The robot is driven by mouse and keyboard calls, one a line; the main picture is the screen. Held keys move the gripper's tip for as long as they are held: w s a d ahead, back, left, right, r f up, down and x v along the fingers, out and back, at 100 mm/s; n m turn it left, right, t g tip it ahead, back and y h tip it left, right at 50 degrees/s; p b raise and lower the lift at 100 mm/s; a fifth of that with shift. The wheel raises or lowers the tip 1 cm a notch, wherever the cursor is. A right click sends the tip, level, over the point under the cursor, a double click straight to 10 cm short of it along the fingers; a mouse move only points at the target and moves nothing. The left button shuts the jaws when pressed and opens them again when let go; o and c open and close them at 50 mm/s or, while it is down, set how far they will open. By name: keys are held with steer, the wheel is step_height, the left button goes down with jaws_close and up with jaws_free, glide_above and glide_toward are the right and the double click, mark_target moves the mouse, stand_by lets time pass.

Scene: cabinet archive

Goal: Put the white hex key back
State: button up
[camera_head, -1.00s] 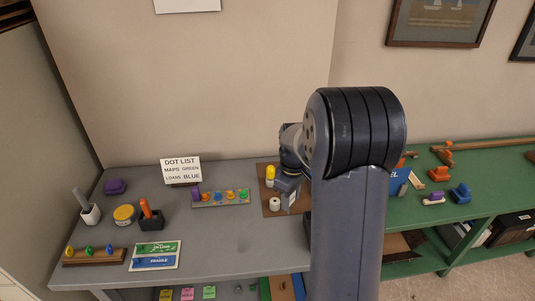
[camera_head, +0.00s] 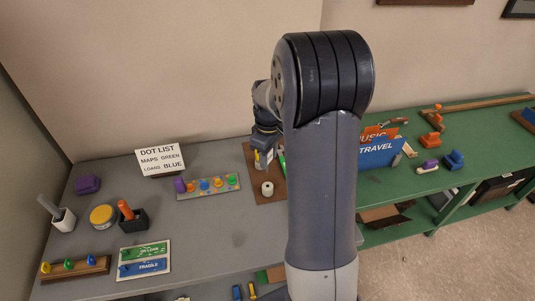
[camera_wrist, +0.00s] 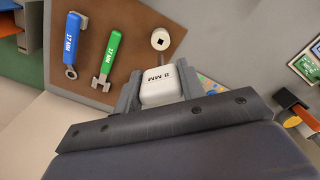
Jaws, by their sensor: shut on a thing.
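The white hex key (camera_wrist: 160,88), its handle marked "8 MM", is between the jaws of my gripper (camera_wrist: 157,88) in the wrist view. Its grey shaft points toward a round white holder (camera_wrist: 160,39) with a dark hole in its top. The hole looks empty, and the shaft tip appears close to the holder's near edge; I cannot tell whether they touch. In the head view my gripper (camera_head: 264,158) is over the brown board (camera_head: 272,198), just behind the white holder (camera_head: 267,188). My arm hides part of the board.
A green wrench (camera_wrist: 108,58) and a blue wrench (camera_wrist: 75,44) lie on the board. Left of it on the grey table are a peg strip (camera_head: 209,187), a "DOT LIST" sign (camera_head: 161,159) and a black cup (camera_head: 132,219). Blue and orange dividers (camera_head: 380,153) stand right of my arm.

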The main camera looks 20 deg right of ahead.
steer(key=shift+f+b, duration=1.85)
steer(key=shift+f, duration=0.9)
steer(key=shift+f+b, duration=1.8)
steer(key=shift+f, duration=0.65)
steer(key=o, duration=1.1)
steer(key=shift+o, duration=0.8)
steer(key=o, duration=0.7)
steer(key=shift+r, duration=0.2)
